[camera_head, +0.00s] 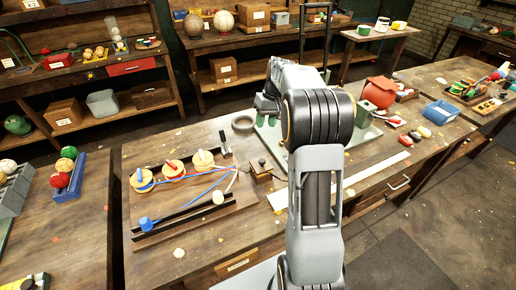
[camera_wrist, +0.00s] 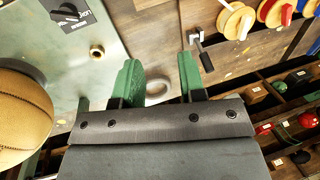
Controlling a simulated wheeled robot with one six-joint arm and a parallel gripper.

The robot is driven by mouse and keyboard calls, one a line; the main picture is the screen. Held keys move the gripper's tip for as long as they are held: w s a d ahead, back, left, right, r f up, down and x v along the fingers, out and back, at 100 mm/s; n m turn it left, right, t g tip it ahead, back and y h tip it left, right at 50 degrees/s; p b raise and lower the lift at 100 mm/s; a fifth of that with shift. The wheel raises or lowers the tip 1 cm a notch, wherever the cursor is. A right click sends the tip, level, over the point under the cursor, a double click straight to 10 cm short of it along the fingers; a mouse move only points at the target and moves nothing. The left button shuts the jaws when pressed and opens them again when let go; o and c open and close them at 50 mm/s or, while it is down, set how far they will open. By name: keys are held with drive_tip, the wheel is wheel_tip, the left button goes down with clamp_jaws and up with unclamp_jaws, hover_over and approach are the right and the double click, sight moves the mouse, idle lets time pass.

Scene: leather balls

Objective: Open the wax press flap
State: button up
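No part is clearly recognisable as the wax press flap. A pale green-grey plate (camera_head: 274,138) lies on the bench, partly hidden behind my arm; a similar surface fills the left of the wrist view (camera_wrist: 95,75). It carries a black labelled dial (camera_wrist: 68,12) and a small brass fitting (camera_wrist: 97,51). My gripper (camera_head: 266,105) is above the bench by this plate. In the wrist view its green fingers (camera_wrist: 160,70) are spread apart with nothing held between them. A tan leather ball (camera_wrist: 22,110) shows at the left edge, beside the gripper.
A grey ring (camera_head: 243,123) lies left of the plate. A board with thread spools (camera_head: 172,173) and a small box with a lever (camera_head: 261,168) are nearby. A red object (camera_head: 379,91) and a blue tray (camera_head: 439,112) stand to the right. Shelves (camera_head: 235,70) line the back.

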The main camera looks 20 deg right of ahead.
drive_tip(key=p+x, duration=0.1)
drive_tip(key=x, duration=1.1)
drive_tip(key=shift+a+p, duration=0.1)
drive_tip(key=shift+p, duration=0.2)
clamp_jaws()
idle(0.8)
drive_tip(key=c, duration=0.6)
unclamp_jaws()
drive_tip(key=o, duration=0.6)
drive_tip(key=b+v, duration=0.2)
drive_tip(key=v, duration=1.2)
